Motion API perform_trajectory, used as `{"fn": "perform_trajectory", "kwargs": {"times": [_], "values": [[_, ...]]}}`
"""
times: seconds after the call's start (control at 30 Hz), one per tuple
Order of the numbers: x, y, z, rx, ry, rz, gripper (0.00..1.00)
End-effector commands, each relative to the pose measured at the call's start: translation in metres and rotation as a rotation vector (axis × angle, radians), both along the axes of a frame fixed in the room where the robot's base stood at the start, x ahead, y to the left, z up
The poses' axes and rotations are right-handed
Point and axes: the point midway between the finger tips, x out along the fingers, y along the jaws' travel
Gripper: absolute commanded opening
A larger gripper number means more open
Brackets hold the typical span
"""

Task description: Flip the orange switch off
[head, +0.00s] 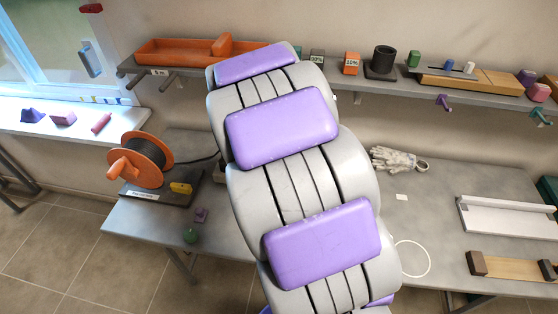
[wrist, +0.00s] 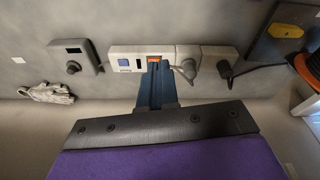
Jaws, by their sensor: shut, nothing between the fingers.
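The orange switch (wrist: 153,59) shows in the wrist view as a small patch on a pale power strip (wrist: 125,60), just beyond the tip of my gripper. My gripper (wrist: 156,66) is a narrow dark-blue shape at the middle of that view, with its fingers together and nothing held. Its tip overlaps the lower edge of the switch in the picture; I cannot tell whether they touch. The fingers hide part of the switch and strip, so the switch's position is unclear. In the head view my arm hides the strip and my gripper.
Plugs (wrist: 187,68) with cables sit right of the switch in the wrist view. A grey box with a knob (wrist: 73,62) and a glove (wrist: 50,92) lie left. A cable reel (head: 140,160) stands left on the table (head: 130,225); a shelf (head: 405,88) runs above.

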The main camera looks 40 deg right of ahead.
Motion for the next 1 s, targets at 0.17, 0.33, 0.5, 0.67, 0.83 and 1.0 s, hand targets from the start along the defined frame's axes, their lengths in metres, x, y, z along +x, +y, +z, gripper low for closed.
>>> {"fn": "perform_trajectory", "kwargs": {"times": [0.17,0.33,0.5,0.67,0.83,1.0], "values": [[0.035,-0.058,-0.011,-0.048,-0.064,-0.119,0.0],[0.051,-0.09,-0.019,-0.073,-0.106,-0.177,0.0],[0.055,-0.101,-0.023,-0.077,-0.117,-0.193,0.0],[0.055,-0.101,-0.023,-0.077,-0.117,-0.192,0.0],[0.056,-0.101,-0.024,-0.077,-0.115,-0.192,0.0],[0.057,-0.101,-0.033,-0.077,-0.114,-0.191,0.0]]}}
